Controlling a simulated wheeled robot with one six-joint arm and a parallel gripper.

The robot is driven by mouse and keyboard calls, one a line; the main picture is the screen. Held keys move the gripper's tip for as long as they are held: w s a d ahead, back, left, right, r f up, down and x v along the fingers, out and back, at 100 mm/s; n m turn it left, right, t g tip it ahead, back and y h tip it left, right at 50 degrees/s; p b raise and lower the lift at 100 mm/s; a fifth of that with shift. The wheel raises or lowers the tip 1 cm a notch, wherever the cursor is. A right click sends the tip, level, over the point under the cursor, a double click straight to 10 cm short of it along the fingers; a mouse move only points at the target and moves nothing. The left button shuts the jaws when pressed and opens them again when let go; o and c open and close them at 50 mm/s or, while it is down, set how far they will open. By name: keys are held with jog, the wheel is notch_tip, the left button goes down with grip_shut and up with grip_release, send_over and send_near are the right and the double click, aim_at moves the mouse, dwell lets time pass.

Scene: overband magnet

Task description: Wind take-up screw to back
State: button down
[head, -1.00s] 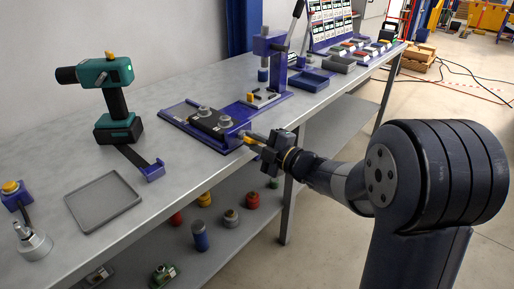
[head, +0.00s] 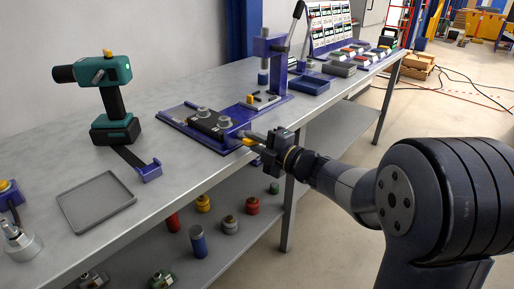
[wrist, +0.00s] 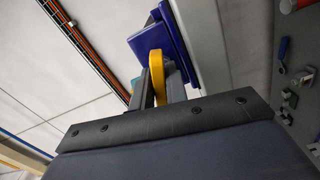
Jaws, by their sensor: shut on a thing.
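The overband magnet unit is a blue fixture (head: 176,113) on the workbench, with dark blocks and grey round rollers on top. A yellow part (head: 248,142), apparently the take-up screw's handle, is at its near right end. My gripper (head: 252,138) reaches in from the right at the bench's front edge and is shut on this yellow part. In the wrist view the yellow part (wrist: 158,66) sits between my fingers, close to a blue block (wrist: 150,42). The screw's thread and position cannot be made out.
A teal drill (head: 110,100) stands on the bench at left, near a grey tray (head: 95,203). A blue lever press (head: 272,75) stands behind the fixture. Several coloured parts lie on the lower shelf (head: 262,215).

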jog(key=shift+n+b, duration=0.6)
jog(key=shift+n, duration=0.1)
jog(key=shift+f+n+b, duration=0.1)
jog(key=shift+n+b, duration=0.3)
jog(key=shift+b, duration=0.4)
jog(key=shift+b, duration=0.3)
jog(key=c, duration=1.3)
grip_release()
jog(key=shift+n, duration=0.3)
jog(key=p+v, duration=0.2)
jog(key=v, duration=0.8)
jog(key=shift+s+d, duration=0.3)
